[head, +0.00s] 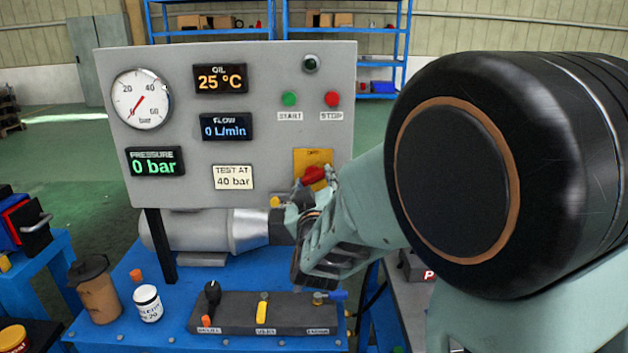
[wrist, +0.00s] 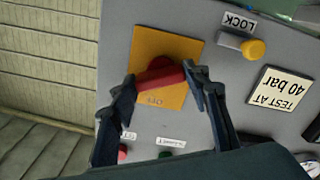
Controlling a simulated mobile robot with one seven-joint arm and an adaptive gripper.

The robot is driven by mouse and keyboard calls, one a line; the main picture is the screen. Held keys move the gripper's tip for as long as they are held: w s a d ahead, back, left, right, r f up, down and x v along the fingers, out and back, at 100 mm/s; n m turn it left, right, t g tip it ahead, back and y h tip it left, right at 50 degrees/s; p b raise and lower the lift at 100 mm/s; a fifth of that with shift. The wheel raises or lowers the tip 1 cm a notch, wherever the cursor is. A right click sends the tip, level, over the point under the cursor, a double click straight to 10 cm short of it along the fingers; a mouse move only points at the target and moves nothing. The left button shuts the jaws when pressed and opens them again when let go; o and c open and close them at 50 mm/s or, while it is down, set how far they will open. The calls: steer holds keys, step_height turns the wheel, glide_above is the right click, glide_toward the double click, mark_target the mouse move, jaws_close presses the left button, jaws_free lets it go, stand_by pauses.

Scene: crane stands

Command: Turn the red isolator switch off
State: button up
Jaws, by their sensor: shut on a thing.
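The red isolator switch (head: 313,174) sits on a yellow plate (head: 328,158) at the lower right of the grey panel. In the wrist view, which shows the panel upside down, the red handle (wrist: 160,79) lies crosswise, slightly slanted against the edges of the yellow plate (wrist: 180,110). A dark label near the plate's edge looks like "OFF". My gripper (head: 306,190) is at the switch, partly covering it in the head view. In the wrist view my gripper (wrist: 161,80) has one finger at each end of the handle and is shut on it.
Green start (head: 289,98) and red stop (head: 332,99) buttons are above the switch. A yellow lock knob (wrist: 254,48) is close beside the gripper. Below, a valve block (head: 255,313) stands on the blue bench (head: 215,276), with a jar (head: 148,304) to its left.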

steer(key=n+p, duration=0.1)
steer(key=n, duration=0.2)
steer(key=n+p, duration=0.1)
steer(key=n, duration=0.2)
steer(key=shift+r+n, duration=0.2)
steer(key=shift+n, duration=0.1)
steer(key=n+p, duration=0.2)
steer(key=n, duration=0.3)
steer(key=shift+a+n, duration=0.1)
steer(key=shift+n, duration=0.3)
steer(key=o, duration=1.2)
steer(key=shift+f, duration=0.1)
steer(key=shift+c, duration=0.2)
steer(key=s, duration=0.7)
steer(key=shift+s, duration=0.25)
